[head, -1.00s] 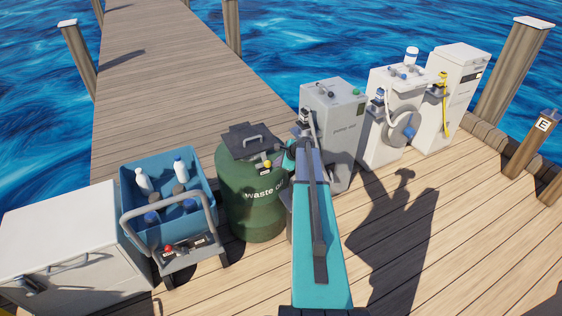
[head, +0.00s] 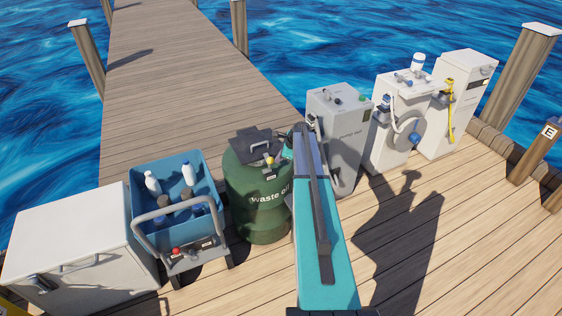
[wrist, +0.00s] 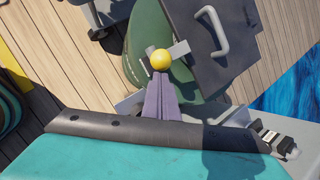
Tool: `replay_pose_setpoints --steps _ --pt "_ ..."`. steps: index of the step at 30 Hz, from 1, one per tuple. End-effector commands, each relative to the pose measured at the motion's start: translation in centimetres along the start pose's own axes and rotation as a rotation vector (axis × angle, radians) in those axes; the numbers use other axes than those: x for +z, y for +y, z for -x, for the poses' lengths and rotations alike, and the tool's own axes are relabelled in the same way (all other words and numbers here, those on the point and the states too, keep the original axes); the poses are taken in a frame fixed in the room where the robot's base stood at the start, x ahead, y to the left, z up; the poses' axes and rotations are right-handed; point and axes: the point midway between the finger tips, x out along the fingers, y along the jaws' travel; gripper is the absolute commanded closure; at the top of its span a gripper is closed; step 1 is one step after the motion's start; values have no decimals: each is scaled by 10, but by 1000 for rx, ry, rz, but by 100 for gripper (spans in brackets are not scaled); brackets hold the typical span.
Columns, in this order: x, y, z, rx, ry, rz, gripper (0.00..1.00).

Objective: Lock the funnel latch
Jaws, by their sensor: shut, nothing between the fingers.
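The green waste oil drum (head: 262,205) stands on the dock with a dark square funnel lid (head: 249,144) on top, which has a grey handle. A yellow ball knob (head: 269,160), apparently on the latch, sits at the lid's edge. In the wrist view the yellow knob (wrist: 160,60) is by a short grey bar beside the dark lid (wrist: 210,45). My gripper (wrist: 160,80) is shut and empty, its purple-grey fingers pointing at the knob, tips right below it in the picture. I cannot tell whether they touch. In the head view my arm hides most of the gripper.
A blue crate with bottles (head: 150,215) and a white cabinet (head: 70,245) stand left of the drum. A grey pump unit (head: 345,120) stands close on its right, with white units (head: 400,110) beyond. Open planks lie in front; water lies behind.

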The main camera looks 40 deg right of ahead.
Motion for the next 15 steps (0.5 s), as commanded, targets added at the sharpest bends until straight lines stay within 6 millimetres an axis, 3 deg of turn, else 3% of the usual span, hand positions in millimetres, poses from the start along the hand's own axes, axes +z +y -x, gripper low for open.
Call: replay_pose_setpoints --steps 3,15 --pt "7 -10 -2 49 34 -10 100" --pt "9 -9 -1 44 31 -10 100"
